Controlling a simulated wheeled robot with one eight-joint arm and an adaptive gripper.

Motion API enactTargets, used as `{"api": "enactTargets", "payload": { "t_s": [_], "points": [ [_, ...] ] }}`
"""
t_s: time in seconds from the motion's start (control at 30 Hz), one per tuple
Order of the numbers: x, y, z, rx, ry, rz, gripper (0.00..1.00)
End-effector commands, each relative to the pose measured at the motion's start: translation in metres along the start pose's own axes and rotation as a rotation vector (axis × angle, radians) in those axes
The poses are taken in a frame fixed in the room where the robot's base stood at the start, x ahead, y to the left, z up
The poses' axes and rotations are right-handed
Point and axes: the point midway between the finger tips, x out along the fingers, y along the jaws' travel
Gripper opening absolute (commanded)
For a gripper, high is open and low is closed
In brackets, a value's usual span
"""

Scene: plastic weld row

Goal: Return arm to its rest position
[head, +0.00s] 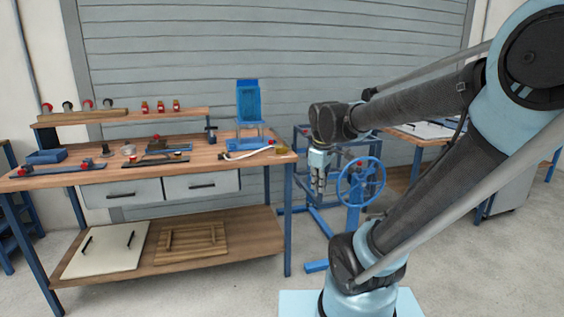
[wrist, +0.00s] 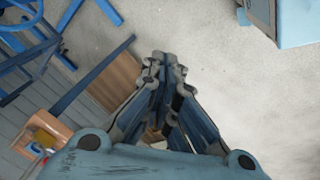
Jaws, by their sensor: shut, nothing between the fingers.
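My arm reaches in from the right of the head view, bent at its joints. My gripper (head: 319,186) hangs from its end, pointing down, to the right of the wooden workbench (head: 226,147). It stands in front of a blue frame and to the left of a blue handwheel (head: 361,181). In the wrist view my gripper (wrist: 165,65) has its fingers together with nothing between them. Grey floor (wrist: 225,75) shows beyond the fingertips.
The bench holds small tools, a blue stand (head: 249,103) and a white bent tube (head: 247,153). Its lower shelf carries a white panel (head: 105,249) and a wooden slatted frame (head: 191,243). A second table (head: 424,131) stands behind my arm. Floor in front of the bench is clear.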

Motion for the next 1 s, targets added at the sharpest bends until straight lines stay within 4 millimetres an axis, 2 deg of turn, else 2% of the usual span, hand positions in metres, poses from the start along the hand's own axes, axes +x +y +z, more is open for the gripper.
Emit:
{"api": "enactTargets", "payload": {
  "t_s": [0.03, 0.2, 0.4, 0.5, 0.7, 1.0],
  "points": [
    [0.004, -0.005, 0.017, 0.076, -0.003, -0.001, 0.00],
    [0.018, -0.027, 0.064, 0.350, -0.012, -0.009, 0.00],
    [0.039, -0.055, 0.110, 0.660, -0.022, -0.016, 0.00],
    [0.049, -0.067, 0.126, 0.784, -0.026, -0.019, 0.00],
    [0.061, -0.081, 0.140, 0.918, -0.030, -0.021, 0.00],
    [0.062, -0.082, 0.141, 0.932, -0.030, -0.021, 0.00]
  ]
}}
